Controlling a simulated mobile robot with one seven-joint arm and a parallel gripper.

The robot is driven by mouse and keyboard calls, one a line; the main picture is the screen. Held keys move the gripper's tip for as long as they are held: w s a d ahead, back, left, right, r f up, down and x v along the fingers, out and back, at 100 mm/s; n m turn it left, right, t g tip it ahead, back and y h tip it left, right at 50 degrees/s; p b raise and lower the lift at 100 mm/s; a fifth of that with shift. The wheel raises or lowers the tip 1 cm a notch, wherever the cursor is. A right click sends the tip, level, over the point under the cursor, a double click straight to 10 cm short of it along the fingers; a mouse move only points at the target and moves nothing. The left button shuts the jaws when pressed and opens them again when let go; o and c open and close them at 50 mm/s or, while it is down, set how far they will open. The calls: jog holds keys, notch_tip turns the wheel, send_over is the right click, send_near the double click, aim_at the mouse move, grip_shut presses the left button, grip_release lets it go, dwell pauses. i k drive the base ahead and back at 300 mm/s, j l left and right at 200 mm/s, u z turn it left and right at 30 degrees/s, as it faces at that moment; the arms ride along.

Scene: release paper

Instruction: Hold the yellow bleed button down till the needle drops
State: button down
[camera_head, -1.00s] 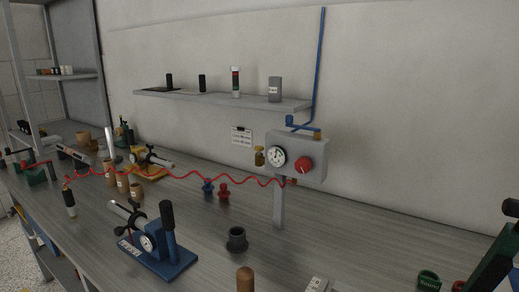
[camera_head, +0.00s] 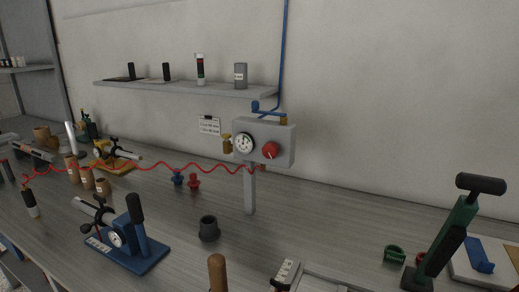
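A grey regulator box (camera_head: 281,153) stands on a post at the back of the bench, under the shelf. Its front carries a white round gauge (camera_head: 243,142) and a red knob (camera_head: 271,150). The gauge needle is too small to read. A brass-yellow fitting (camera_head: 227,144) sits at the box's left side; I cannot tell whether it is the bleed button. A blue bench fixture (camera_head: 139,253) at front left has a small dial (camera_head: 116,240) and a dark upright handle. No clearly yellow button shows on it. My gripper is not in view.
A red coiled hose (camera_head: 150,166) runs left from the regulator above the bench. A black cup (camera_head: 208,228), a wooden peg (camera_head: 217,272) and a green tool with a black T-handle (camera_head: 455,225) stand in front. The bench right of the post is mostly clear.

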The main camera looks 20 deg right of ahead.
aim_at(226, 136)
jog(key=i+j+z, duration=0.15)
jog(key=j+z, duration=0.2)
jog(key=j, duration=0.9)
jog(key=j+z, duration=0.3)
jog(key=j, duration=0.9)
